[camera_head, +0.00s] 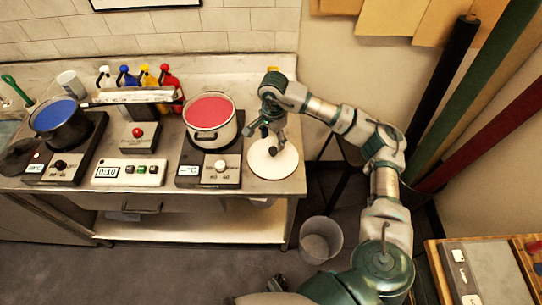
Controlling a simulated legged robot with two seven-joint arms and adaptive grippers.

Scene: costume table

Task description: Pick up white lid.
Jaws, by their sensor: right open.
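The white lid (273,165) is a round, flat disc lying at the right front end of the metal table. My right gripper (268,137) is open and points down over the lid's upper part, hiding some of it. I cannot tell whether the fingers touch the lid. My left gripper is out of view.
A white pot with red contents (210,118) stands on a hot plate (208,175) just left of the lid. A dark pot with blue contents (60,120) stands at the left. Several coloured bottles (146,76) stand behind. A bin (320,240) is on the floor.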

